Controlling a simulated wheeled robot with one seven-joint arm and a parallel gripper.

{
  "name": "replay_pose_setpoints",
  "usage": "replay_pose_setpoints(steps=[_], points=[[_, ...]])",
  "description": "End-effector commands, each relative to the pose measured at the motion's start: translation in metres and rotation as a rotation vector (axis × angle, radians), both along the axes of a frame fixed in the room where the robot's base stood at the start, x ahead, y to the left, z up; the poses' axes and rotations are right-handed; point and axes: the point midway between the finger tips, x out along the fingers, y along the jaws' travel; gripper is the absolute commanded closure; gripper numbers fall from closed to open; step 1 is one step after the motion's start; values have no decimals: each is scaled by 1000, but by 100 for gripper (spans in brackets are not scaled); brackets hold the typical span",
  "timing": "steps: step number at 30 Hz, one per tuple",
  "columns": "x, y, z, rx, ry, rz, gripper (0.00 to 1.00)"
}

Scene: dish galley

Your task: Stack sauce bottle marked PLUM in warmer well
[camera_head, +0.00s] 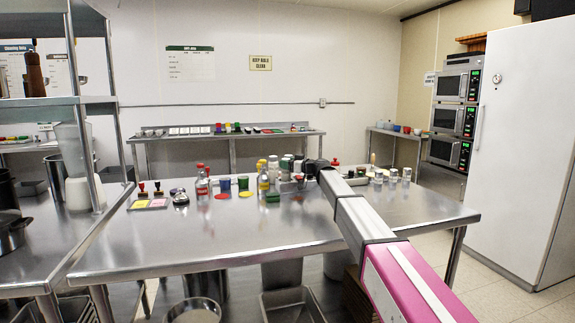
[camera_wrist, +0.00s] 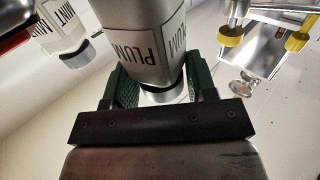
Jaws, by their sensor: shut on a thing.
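In the wrist view a grey bottle with a white label reading PLUM (camera_wrist: 150,42) stands between the green-padded fingers of my gripper (camera_wrist: 155,88). My gripper is shut on it; the bottle's far end runs out of the frame at the top. In the head view my gripper (camera_head: 316,167) is over the middle of the steel table (camera_head: 240,237), among the small bottles. Which of these is the PLUM bottle is too small to tell there. I cannot make out the warmer well for sure in either view.
A second white-labelled bottle, apparently marked MINT (camera_wrist: 62,28), is close at left in the wrist view. Yellow-ended metal parts (camera_wrist: 232,36) are at right. In the head view a red-capped bottle (camera_head: 202,183) and steel shakers (camera_head: 393,175) stand on the table; its front is clear.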

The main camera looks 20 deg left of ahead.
Motion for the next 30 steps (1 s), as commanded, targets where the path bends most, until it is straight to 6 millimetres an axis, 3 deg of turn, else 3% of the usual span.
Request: replay_pose_setpoints(steps=[5, 6, 8, 20, 30], points=[[0, 0, -5, 1, 1, 0, 94], [0, 0, -5, 0, 0, 0, 42], [0, 0, -5, 0, 0, 0, 23], [0, 0, 2, 0, -1, 0, 23], [-20, -60, 1, 0, 0, -2, 23]])
